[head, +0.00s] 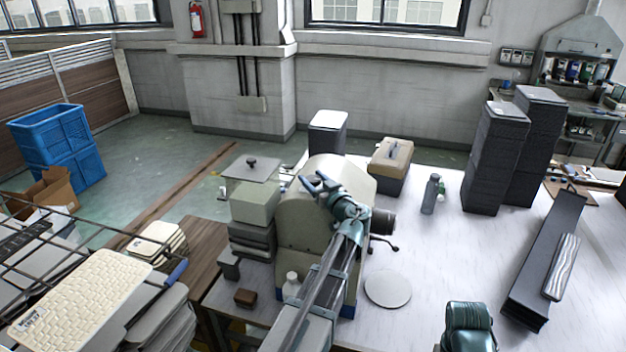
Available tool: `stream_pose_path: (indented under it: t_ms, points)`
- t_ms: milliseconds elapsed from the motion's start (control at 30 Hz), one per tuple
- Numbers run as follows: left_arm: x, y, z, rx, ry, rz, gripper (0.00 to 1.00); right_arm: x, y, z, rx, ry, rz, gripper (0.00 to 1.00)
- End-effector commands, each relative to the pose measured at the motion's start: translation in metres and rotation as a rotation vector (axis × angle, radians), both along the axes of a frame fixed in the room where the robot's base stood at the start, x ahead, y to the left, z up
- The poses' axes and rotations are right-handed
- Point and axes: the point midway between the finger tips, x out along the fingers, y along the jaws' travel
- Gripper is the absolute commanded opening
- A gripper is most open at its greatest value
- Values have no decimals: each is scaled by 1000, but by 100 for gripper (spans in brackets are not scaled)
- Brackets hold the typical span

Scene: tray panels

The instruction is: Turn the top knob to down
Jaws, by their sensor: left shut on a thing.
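A beige machine with a rounded top (296,222) stands on the white table. My left arm reaches up from the bottom of the head view to the machine's face. My left gripper (319,184) is at the upper part of the machine, shut on what appears to be the top knob. The knob is hidden by the fingers and wrist, so I cannot tell which way it points. A dark lever (386,243) sticks out at the machine's right side, below a dark cylinder (382,221).
A round pale disc (388,288) lies right of the machine. A bottle (430,194), a toolbox (391,164) and tall dark stacks (497,158) stand farther back. Stacked boxes (254,200) stand close on the left. The table's middle right is clear.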

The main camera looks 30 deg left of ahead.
Motion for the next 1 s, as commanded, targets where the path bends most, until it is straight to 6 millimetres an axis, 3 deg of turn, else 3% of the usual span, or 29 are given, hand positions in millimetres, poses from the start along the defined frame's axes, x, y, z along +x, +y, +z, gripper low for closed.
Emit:
stream_pose_path:
  t_ms: [233, 267, 400, 767, 1000]
  points:
    - [0, 0, 0, 0, 0, 1, 3, 0, 0, 0, 0, 0, 0, 50]
    - [0, 0, 0, 0, 0, 1, 64, 0, 0, 0, 0, 0, 0, 50]
    - [0, 0, 0, 0, 0, 0, 88, 0, 0, 0, 0, 0, 0, 50]
    - [-3, -4, 0, 0, 0, -1, 88, 0, 0, 0, 0, 0, 0, 50]
    - [-25, -40, 0, 0, 0, -5, 88, 0, 0, 0, 0, 0, 0, 50]
